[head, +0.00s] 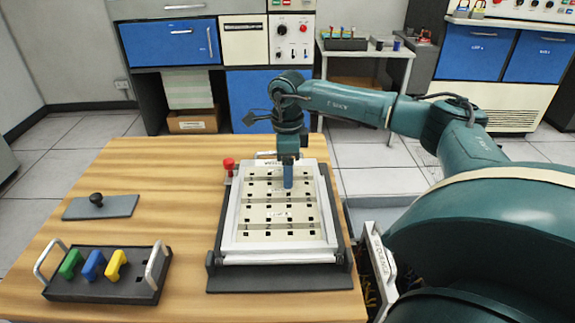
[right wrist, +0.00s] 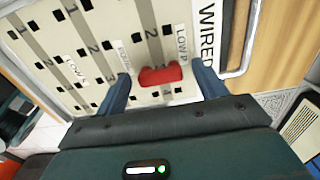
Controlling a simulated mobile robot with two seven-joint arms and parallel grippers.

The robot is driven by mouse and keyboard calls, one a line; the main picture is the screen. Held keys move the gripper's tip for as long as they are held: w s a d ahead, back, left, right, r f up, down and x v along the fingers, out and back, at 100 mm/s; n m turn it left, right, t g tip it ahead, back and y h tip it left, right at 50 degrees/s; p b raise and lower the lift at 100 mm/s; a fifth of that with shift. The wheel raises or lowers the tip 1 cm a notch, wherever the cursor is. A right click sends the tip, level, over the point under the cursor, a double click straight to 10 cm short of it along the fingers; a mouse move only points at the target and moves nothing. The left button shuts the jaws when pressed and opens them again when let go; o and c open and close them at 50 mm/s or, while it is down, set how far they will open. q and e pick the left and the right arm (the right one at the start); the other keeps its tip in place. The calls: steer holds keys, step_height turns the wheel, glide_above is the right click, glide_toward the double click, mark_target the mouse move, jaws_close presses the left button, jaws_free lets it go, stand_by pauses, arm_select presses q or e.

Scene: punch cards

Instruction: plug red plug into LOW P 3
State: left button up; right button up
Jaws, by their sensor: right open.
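The red plug (right wrist: 160,76) sits on the white punch board, beside the LOW P label (right wrist: 182,42) in the right wrist view. It lies in that label's row, between the printed 2 and 4; it covers the spot beneath it. My right gripper (head: 288,183) is over the upper right part of the board (head: 233,225). Its two blue fingers (right wrist: 163,88) are open, one on each side of the red plug, with gaps between. In the head view the red plug is hidden by the gripper. My left gripper is not in view.
A dark tray (head: 90,292) with green (head: 70,264), blue (head: 93,265) and yellow (head: 116,265) plugs stands at the front left. A grey plate with a black knob (head: 96,199) lies behind it. A red knob (head: 228,164) stands at the board's back left corner.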

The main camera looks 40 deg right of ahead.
stand_by(0.3)
step_height(320, 180, up, 13)
stand_by(0.4)
steer(key=shift+r, duration=0.1)
